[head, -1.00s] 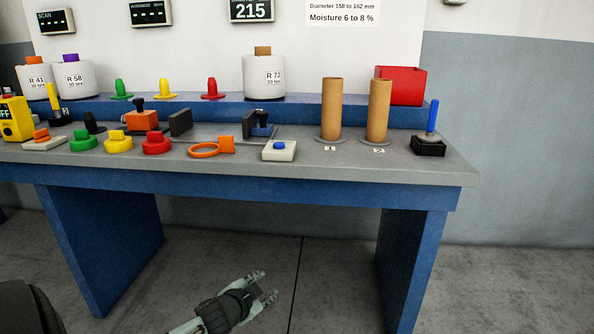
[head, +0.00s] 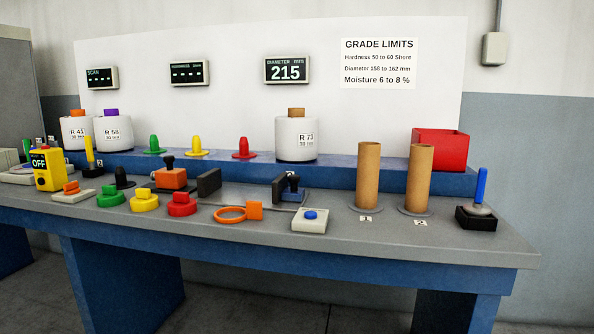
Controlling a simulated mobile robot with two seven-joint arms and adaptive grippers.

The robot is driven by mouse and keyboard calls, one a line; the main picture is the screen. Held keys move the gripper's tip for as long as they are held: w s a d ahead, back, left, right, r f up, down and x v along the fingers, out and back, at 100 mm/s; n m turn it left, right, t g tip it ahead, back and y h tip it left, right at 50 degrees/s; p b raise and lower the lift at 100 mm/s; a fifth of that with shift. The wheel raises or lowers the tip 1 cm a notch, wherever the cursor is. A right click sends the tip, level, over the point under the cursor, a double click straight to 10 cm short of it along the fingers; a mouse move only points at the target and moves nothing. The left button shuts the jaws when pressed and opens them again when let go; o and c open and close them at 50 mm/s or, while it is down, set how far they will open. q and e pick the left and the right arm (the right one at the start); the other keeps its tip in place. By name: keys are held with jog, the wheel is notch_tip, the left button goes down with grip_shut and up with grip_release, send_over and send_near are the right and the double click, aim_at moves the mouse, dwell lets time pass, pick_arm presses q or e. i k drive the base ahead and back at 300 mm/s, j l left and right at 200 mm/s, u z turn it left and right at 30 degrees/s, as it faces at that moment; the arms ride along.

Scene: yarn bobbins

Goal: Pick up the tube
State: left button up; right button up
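Two tall brown cardboard tubes stand upright on the right part of the bench. The left tube (head: 368,175) stands on a grey disc by a label 1. The right tube (head: 418,180) stands on a grey disc by a label 2. The two are apart, and the red bin is partly behind the right tube. Neither of my grippers shows in the head view now.
The bench (head: 340,245) carries a blue joystick (head: 481,190) at right, a white blue-button box (head: 310,220), an orange ring (head: 230,214) and several coloured knobs. A red bin (head: 452,150) and white bobbin R 73 (head: 293,138) stand on the rear shelf.

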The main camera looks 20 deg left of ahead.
aim_at(421, 156)
jog(key=i+l+u, duration=0.55)
jog(key=i+l, duration=0.6)
jog(key=k+z, duration=0.25)
jog(key=k+l+z, duration=0.25)
jog(key=k, duration=0.15)
jog(key=z, duration=1.8)
jog(key=i+l+z, duration=0.1)
jog(key=i, duration=0.6)
jog(key=i+l, duration=0.15)
jog(key=i, duration=0.55)
jog(key=i+j+u, duration=0.15)
jog(key=i+u, duration=0.15)
jog(key=u, duration=0.2)
jog(key=i+u, duration=0.3)
jog(key=u, duration=0.2)
jog(key=i+u, duration=0.3)
jog(key=u, duration=0.15)
jog(key=i+l+u, duration=0.4)
jog(key=l+u, duration=0.2)
